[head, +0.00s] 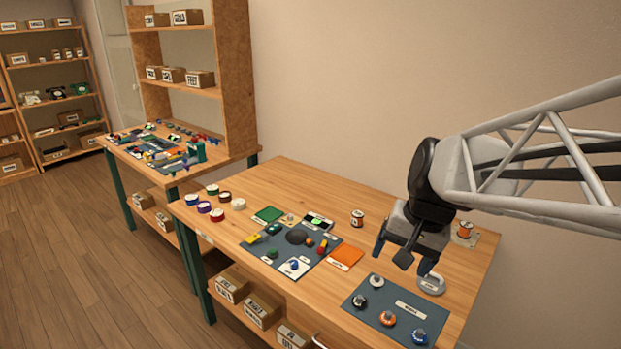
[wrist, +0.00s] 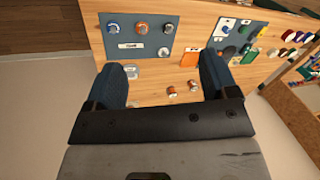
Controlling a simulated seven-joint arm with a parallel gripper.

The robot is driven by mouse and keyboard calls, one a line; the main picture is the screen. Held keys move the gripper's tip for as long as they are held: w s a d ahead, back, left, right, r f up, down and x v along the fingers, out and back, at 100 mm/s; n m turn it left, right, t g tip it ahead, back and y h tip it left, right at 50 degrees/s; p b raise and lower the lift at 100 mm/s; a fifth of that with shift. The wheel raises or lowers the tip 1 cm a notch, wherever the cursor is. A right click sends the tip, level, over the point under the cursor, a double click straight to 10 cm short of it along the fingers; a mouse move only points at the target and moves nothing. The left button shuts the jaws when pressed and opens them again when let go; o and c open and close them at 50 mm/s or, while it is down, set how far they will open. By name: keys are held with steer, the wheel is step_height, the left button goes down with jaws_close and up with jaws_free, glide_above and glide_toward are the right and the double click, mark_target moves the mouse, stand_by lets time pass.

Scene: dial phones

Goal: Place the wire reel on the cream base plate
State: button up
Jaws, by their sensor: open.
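A wire reel with copper-orange winding (head: 357,218) stands upright on the wooden table, left of my gripper (head: 405,258). Another orange reel (head: 465,229) stands at the far right, apparently on a pale cream plate (head: 469,242), partly behind my arm. My gripper is open and empty above the table, fingers pointing down. In the wrist view, two small copper reels (wrist: 172,91) (wrist: 193,87) show between the open fingers (wrist: 163,68), apart from them. I cannot tell for certain which reel in one view matches which in the other.
A grey ring-shaped piece (head: 431,285) lies beside my gripper. A blue mat with several knobs (head: 375,318) is at the front right. An orange sheet (head: 346,257) and a cluttered dark mat (head: 318,266) lie left. The table's back edge by the wall is fairly clear.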

steer(key=s+a+f+n+h, duration=0.1)
steer(key=s+n, duration=0.4)
steer(key=s, duration=0.6)
steer(key=shift+a+t+h, duration=0.4)
steer(key=shift+a+h, duration=0.15)
steer(key=shift+h, duration=0.15)
steer(key=shift+f, duration=0.1)
